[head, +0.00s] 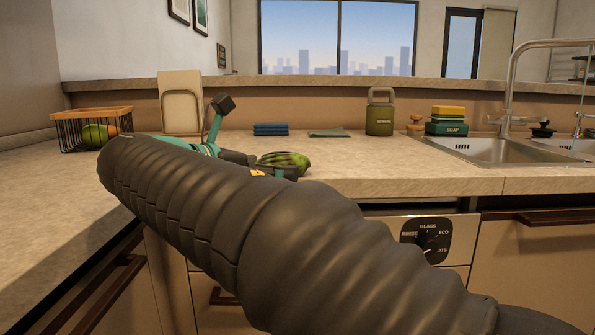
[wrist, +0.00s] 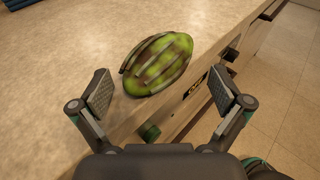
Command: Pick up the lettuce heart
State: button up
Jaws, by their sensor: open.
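The lettuce heart (wrist: 158,66) is an oval, green and brown ribbed thing lying on the counter close to its front edge. In the wrist view it is ahead of my gripper (wrist: 162,100), roughly centred between the two fingers and just beyond their tips. My gripper is open and empty, with the pads wide apart. In the head view the lettuce heart (head: 285,161) shows just past the end of my arm.
A wire basket with fruit (head: 92,130) stands at the left. Blue folded cloths (head: 271,129), a green canister (head: 380,112), a soap box with sponge (head: 447,122) and the sink (head: 480,150) line the back and right. The counter (head: 350,168) is clear around the lettuce heart.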

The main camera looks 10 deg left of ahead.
jog(key=shift+x, duration=0.95)
jog(key=c, duration=1.7)
